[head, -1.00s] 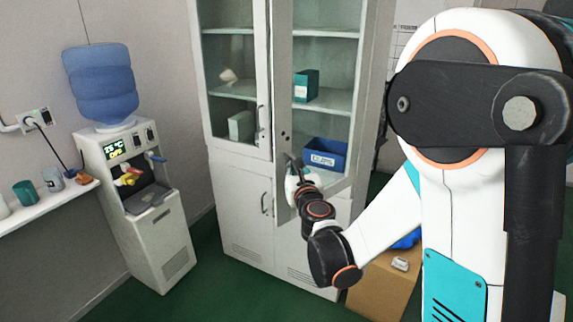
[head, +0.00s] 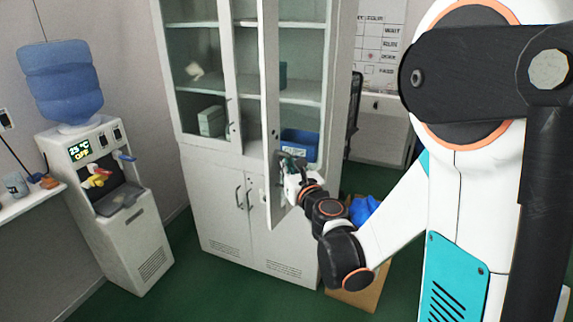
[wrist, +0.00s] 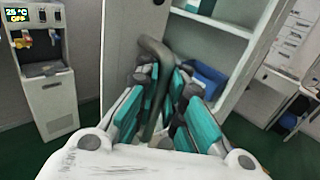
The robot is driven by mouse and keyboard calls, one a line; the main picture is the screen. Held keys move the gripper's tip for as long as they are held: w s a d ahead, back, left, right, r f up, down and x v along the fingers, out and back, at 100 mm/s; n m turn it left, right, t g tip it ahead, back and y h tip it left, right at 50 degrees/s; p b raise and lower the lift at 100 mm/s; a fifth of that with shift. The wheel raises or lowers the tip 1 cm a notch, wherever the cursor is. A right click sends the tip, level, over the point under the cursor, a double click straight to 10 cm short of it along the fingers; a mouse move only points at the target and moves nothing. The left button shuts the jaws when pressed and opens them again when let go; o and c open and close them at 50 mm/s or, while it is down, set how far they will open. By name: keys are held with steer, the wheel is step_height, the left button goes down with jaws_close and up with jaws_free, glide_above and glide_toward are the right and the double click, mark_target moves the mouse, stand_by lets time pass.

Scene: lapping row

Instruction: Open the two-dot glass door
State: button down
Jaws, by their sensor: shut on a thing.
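The right glass door (head: 270,95) of the white cabinet stands ajar, swung out toward me and seen almost edge-on in the head view. I cannot clearly make out a two-dot mark on it. My gripper (head: 288,163) is at the door's free edge, at handle height. In the wrist view, my gripper (wrist: 160,110) has its teal-padded fingers closed around the grey curved door handle (wrist: 153,55). The fingers hide the handle's lower part. The left glass door (head: 228,75) is shut.
A blue bin (head: 300,145) sits on a shelf behind the open door. A water dispenser (head: 115,200) stands at the left. A cardboard box (head: 358,292) with blue contents is on the floor by my arm. Green floor is clear before the cabinet.

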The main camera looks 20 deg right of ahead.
steer(key=c, duration=1.7)
jaws_free()
steer(key=shift+s+a, duration=0.15)
steer(key=shift+a, duration=0.3)
steer(key=shift+o, duration=0.2)
steer(key=shift+d, duration=0.15)
steer(key=shift+s, duration=0.25)
steer(key=s, duration=1.1)
steer(key=shift+s, duration=0.2)
